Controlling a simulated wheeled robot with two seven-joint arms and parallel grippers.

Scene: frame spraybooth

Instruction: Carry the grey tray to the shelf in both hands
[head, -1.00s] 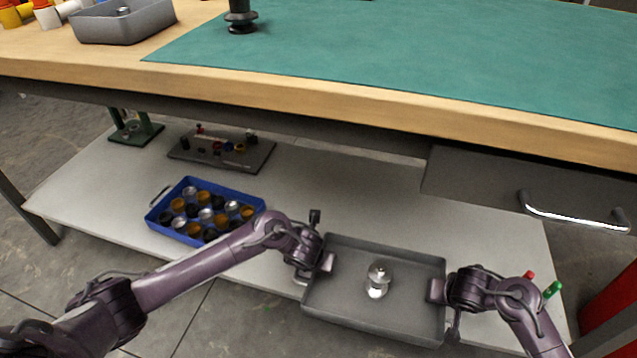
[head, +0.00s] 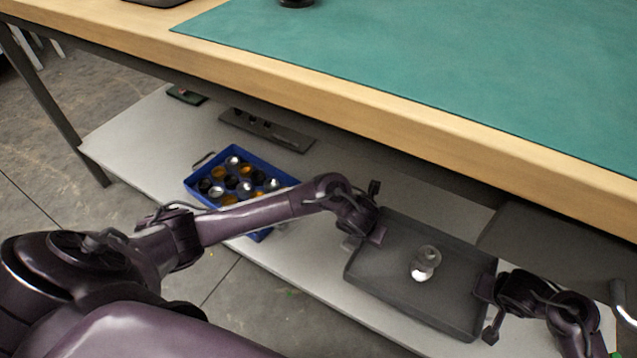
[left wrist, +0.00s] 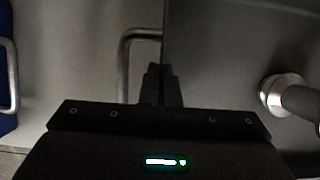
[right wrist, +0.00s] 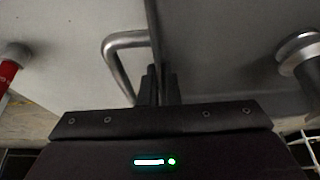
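The grey tray (head: 385,272) is level over the front part of the lower shelf (head: 150,150), under the workbench. A shiny silver piece with a rounded top (head: 424,266) stands inside it. My left gripper (head: 372,240) is at the tray's left wall; the left wrist view shows its fingers (left wrist: 163,85) closed together on the wall, beside a bar handle (left wrist: 126,60). My right gripper (head: 486,288) is at the right wall; the right wrist view shows its fingers (right wrist: 158,85) closed on that wall likewise. I cannot tell whether the tray's underside touches the shelf.
A blue bin (head: 245,158) of black, orange and silver parts sits on the shelf left of the tray, behind my left arm. A dark plate (head: 268,132) lies behind it. The bench's wooden edge (head: 330,98) and a drawer (head: 545,250) overhang the shelf.

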